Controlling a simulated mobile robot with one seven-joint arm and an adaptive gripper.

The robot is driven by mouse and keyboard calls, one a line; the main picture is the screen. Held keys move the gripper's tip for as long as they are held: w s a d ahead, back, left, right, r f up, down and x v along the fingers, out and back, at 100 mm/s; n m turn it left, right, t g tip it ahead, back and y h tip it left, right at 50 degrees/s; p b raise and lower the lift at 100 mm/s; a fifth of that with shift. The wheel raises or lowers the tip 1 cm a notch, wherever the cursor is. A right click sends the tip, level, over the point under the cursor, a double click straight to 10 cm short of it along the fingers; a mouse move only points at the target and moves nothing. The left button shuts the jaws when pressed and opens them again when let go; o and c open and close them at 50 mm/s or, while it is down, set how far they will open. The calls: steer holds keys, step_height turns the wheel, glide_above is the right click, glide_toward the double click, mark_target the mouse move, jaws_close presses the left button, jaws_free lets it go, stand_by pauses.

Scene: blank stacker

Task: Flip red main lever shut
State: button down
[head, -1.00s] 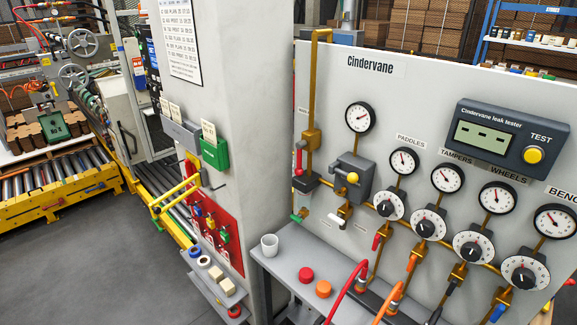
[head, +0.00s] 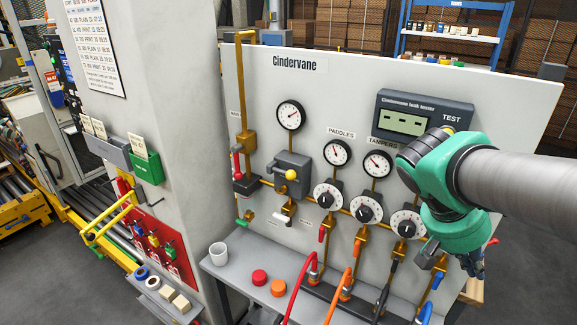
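The red main lever (head: 237,165) stands upright on a dark valve block (head: 245,184) at the left end of the grey Cindervane panel (head: 480,105). A brass pipe (head: 243,80) runs down the panel to this valve. My gripper (head: 477,268) hangs at the right of the head view, below the green wrist joint, in front of the panel's right part. It is far to the right of the lever and apart from it. Its fingers are small and dark, so their opening is unclear. My arm hides the gauges and dials at the right.
A grey regulator with a yellow knob (head: 291,174) sits right of the lever. Gauges, dials and hoses fill the panel further right. A bench (head: 235,250) below holds a white cup (head: 218,253) and red and orange caps. A grey pillar (head: 175,100) stands to the left.

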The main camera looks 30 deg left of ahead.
steer(key=w+a+r+n+t+h+p, duration=0.1)
steer(key=w+a+r+t+h, duration=0.3)
steer(key=a, duration=1)
steer(key=w+a+r+n+t+p, duration=0.1)
steer(key=w+a+n+t+p, duration=0.15)
steer(key=w+a, duration=0.75)
steer(key=s+a+r+n+t+y+p, duration=0.2)
steer(key=s+a+r+t, duration=0.15)
steer(key=a, duration=0.95)
steer(key=s+a+r+n+t+y+p, duration=0.25)
steer(key=a+r, duration=0.25)
steer(key=a, duration=0.8)
steer(key=s+a+r+n+t+y+p, duration=0.1)
steer(key=s+a+r+n+t+y, duration=0.2)
steer(key=a, duration=1)
steer(key=s+a+f+n+y+b, duration=0.1)
steer(key=s+a+f+n, duration=0.1)
steer(key=f, duration=0.5)
steer(key=s+a+f+n+y+b, duration=0.1)
steer(key=s+a+f+n+y, duration=0.1)
steer(key=a+f, duration=0.3)
steer(key=s+a+f+n+y+b, duration=0.1)
steer(key=s+a+f+n+y, duration=0.1)
steer(key=f, duration=0.7)
steer(key=shift+s+a+f+g, duration=0.35)
steer(key=shift+a+g, duration=0.1)
steer(key=shift+a, duration=0.4)
steer(key=shift+w, duration=0.15)
